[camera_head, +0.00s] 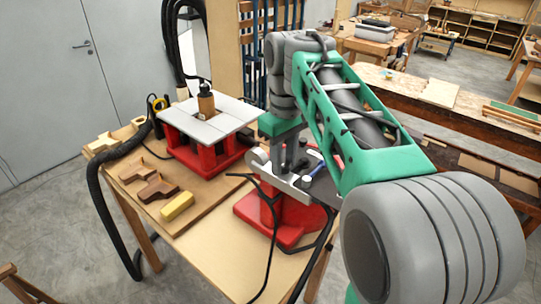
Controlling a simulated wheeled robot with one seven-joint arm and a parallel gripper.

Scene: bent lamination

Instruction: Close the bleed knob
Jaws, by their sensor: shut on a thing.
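My gripper (284,147) points down at the middle of the table, below its green wrist block. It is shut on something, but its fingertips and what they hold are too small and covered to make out. It is over a red-based machine (283,214) with a grey top plate, dark upright parts and a small pale round piece. I cannot tell the bleed knob apart from the small parts around the gripper. My arm hides the machine's right side.
A red-legged router table (208,124) with a light top stands left of the machine. Wooden blocks (157,190) and a yellow block (177,206) lie on the wooden table (222,271). A black hose (97,200) hangs over its left edge. Cables cross the front.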

